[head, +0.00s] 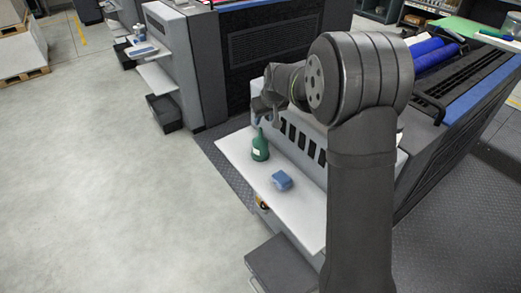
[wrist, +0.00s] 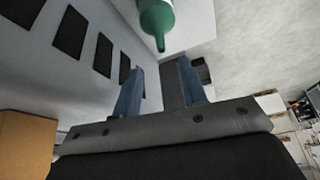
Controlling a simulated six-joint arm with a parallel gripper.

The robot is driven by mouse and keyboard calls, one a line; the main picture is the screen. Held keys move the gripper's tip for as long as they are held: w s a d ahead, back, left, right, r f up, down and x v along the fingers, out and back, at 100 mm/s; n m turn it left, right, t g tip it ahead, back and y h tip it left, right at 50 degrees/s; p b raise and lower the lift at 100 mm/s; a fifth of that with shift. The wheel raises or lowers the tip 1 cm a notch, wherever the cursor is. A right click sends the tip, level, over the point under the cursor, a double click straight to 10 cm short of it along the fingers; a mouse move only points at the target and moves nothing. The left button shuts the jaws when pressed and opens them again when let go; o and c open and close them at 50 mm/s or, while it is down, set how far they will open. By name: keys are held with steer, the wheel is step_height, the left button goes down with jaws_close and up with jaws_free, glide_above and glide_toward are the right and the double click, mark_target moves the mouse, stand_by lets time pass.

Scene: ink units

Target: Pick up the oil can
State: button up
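The oil can (head: 260,150) is a green bottle with a narrow spout and a pale label. It stands upright on the white shelf (head: 299,215) of the grey machine. My gripper (head: 263,119) is above and close to the can in the head view, its fingertips partly unclear. In the wrist view, the green can (wrist: 155,14) shows at the top edge, its spout towards my fingers and the rest cut off. My gripper (wrist: 160,68) has its two bluish fingers apart with nothing between them. The can lies beyond the fingertips.
A blue object (head: 282,181) lies on the shelf, to the right of and nearer than the can. The machine's slotted wall (head: 300,138) rises right behind the shelf. A dark step (head: 283,268) is below. Open floor (head: 130,190) lies to the left.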

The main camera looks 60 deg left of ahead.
mark_target(261, 129)
steer(key=x, duration=0.8)
steer(key=shift+s+f, duration=0.15)
steer(key=shift+f, duration=0.1)
steer(key=shift+c, duration=0.2)
jaws_close()
steer(key=shift+r, duration=0.1)
stand_by(0.9)
